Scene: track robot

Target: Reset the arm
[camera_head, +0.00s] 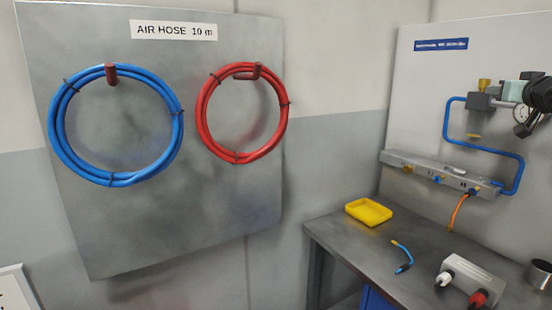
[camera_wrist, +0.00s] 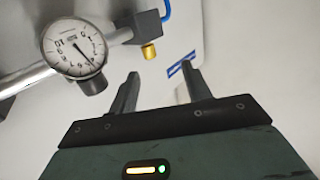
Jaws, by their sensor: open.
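My gripper (camera_wrist: 160,74) is open in the wrist view, its two dark fingers apart with nothing between them. A round pressure gauge (camera_wrist: 73,50) shows beyond and to the left of the fingers, on a grey pipe. A brass fitting (camera_wrist: 149,52) hangs from a dark block just beyond the gap between the fingertips. In the head view, the gauge (camera_head: 521,113) is at the right edge by the wall panel. Dark and teal parts there overlap the air line and look like my arm's end; its fingers are not clear.
A grey workbench (camera_head: 345,240) carries a yellow tray (camera_head: 369,211), a short blue hose (camera_head: 403,257), a white block with fittings (camera_head: 473,277) and a metal cup (camera_head: 539,274). A manifold (camera_head: 430,172) is on the panel above. Blue (camera_head: 66,150) and red (camera_head: 205,125) hose coils hang left.

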